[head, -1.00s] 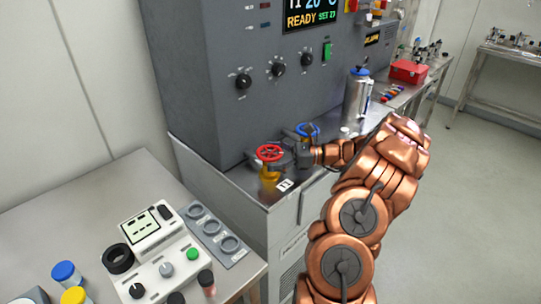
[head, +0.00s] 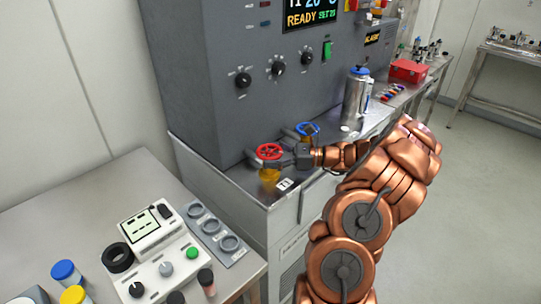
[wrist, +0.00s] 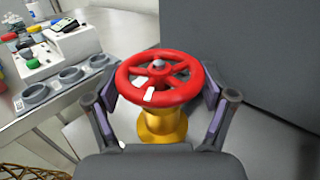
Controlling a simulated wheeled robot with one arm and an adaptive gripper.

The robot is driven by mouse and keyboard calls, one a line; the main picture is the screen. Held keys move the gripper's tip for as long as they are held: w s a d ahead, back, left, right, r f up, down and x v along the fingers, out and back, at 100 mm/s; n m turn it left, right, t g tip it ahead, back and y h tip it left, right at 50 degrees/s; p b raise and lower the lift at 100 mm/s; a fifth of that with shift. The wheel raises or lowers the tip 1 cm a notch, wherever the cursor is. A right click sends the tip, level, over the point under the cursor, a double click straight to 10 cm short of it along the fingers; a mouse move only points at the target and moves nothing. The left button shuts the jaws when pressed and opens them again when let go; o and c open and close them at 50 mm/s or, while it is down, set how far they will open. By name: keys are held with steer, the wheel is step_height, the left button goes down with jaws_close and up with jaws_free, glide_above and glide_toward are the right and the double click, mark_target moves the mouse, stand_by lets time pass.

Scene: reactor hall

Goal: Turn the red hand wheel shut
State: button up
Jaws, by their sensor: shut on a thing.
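The red hand wheel (wrist: 157,82) sits on a yellow brass-coloured valve body (wrist: 162,125) in the wrist view. It has a white mark on its near rim. In the head view the red wheel (head: 269,152) stands at the front left of the metal bench, below the grey cabinet. My gripper (wrist: 160,100) has one finger on each side of the wheel, shut on its rim. In the head view my gripper (head: 287,157) reaches the wheel from the right, and its fingers are partly hidden there.
A blue hand wheel (head: 307,129) stands just behind the red one. A silver flask (head: 356,98) stands farther right on the bench. A white instrument (head: 158,254) with vials is on the left table. The tall grey cabinet (head: 215,80) rises behind the wheels.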

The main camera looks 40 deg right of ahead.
steer(key=shift+a+m+t+h+b, duration=0.1)
steer(key=shift+m+t+h+b, duration=0.35)
steer(key=shift+m+t+h, duration=1.05)
steer(key=shift+m+t+h+b, duration=0.55)
steer(key=shift+m+t+h, duration=0.3)
steer(key=shift+h, duration=0.65)
steer(key=shift+m+h, duration=0.25)
steer(key=shift+h, duration=0.05)
steer(key=o, duration=1)
steer(key=shift+s, duration=0.15)
steer(key=shift+v, duration=5.95)
steer(key=shift+f, duration=0.1)
